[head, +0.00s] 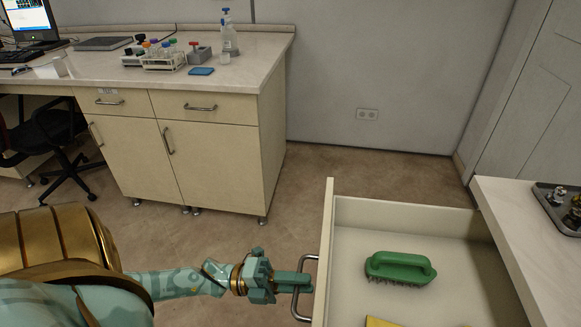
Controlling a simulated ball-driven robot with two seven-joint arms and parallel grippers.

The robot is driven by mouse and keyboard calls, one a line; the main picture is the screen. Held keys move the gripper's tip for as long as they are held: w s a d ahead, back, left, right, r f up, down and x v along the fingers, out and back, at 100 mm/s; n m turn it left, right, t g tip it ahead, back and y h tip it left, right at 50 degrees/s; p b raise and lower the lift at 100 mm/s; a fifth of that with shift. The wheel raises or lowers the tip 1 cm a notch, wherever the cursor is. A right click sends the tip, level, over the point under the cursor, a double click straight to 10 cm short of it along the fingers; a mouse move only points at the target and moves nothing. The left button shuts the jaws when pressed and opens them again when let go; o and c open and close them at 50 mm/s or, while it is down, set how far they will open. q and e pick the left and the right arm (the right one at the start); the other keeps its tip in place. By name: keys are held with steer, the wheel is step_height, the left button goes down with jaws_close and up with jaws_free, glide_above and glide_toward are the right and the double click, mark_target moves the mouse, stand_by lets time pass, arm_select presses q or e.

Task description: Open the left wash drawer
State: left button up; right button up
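The wash drawer (346,262) stands pulled out at the lower right, with its inside in view. A green brush (400,267) lies in it, and part of a yellow item (392,323) shows at the bottom edge. The drawer's metal bar handle (304,262) is on its left-facing front. My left gripper (296,283) is at this handle, its teal fingers reaching across the bar. Whether the fingers are closed on the bar is too small to tell. My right gripper is out of the picture.
A white counter (530,235) with a dark tray (560,204) stands above the drawer at the right. A dark chair (55,140) is at far left.

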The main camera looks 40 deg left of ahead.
arm_select(q)
steer(key=b+v, duration=0.1)
steer(key=v, duration=1.5)
steer(key=shift+s+a, duration=0.1)
